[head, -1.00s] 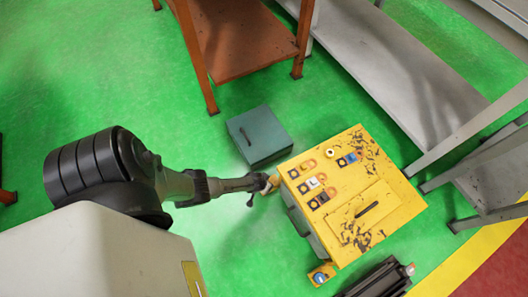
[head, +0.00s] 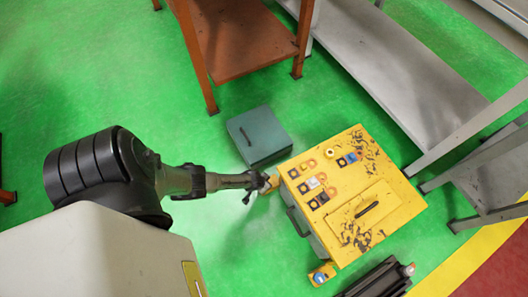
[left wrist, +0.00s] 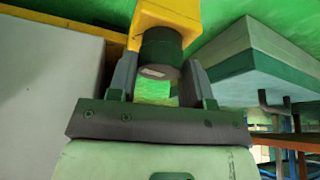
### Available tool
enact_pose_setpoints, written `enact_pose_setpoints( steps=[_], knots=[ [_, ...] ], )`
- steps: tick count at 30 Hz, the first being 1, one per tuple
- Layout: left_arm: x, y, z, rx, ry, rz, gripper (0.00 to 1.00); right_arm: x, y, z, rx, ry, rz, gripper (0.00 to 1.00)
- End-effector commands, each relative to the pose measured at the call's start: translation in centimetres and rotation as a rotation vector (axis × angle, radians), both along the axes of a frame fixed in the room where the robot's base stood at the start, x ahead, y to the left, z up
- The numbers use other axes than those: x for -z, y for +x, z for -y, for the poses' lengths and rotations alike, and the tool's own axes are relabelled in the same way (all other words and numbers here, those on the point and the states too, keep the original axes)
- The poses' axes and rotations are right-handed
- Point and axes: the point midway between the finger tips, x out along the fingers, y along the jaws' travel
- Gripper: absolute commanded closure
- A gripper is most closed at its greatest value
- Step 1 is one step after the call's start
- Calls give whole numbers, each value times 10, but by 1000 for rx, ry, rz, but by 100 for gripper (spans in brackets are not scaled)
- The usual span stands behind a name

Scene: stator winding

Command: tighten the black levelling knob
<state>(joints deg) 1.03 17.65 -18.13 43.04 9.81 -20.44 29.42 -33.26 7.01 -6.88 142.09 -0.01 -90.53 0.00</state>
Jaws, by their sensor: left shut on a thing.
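The yellow control box (head: 392,222) stands on the green floor, with buttons and a handle on its top. A small yellow bracket at its left side shows in the left wrist view (left wrist: 168,14). The dark, near-black levelling knob (left wrist: 160,50) sits under that bracket as a short cylinder with a pale mark. My left gripper (left wrist: 161,68) is shut on the knob, one finger on each side of it. In the head view my left gripper (head: 267,184) is at the box's left side, and the knob is too small to make out there. My right gripper is not in view.
A grey-green case (head: 258,136) stands close behind the gripper, next to the yellow box. An orange table (head: 235,45) and grey metal benches (head: 400,75) stand farther back. A small yellow unit (head: 321,274) lies in front of the box. The floor at left is clear.

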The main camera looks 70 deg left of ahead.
Motion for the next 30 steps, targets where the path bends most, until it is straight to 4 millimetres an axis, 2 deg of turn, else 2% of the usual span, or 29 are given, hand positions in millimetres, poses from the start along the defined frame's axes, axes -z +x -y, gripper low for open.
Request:
enact_pose_setpoints(
  steps=[17,30],
  knots=[
    [2,1,-4,548,3,0,78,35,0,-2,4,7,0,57],
    [-1,2,-4,885,0,2,78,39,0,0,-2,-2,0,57]
  ],
)
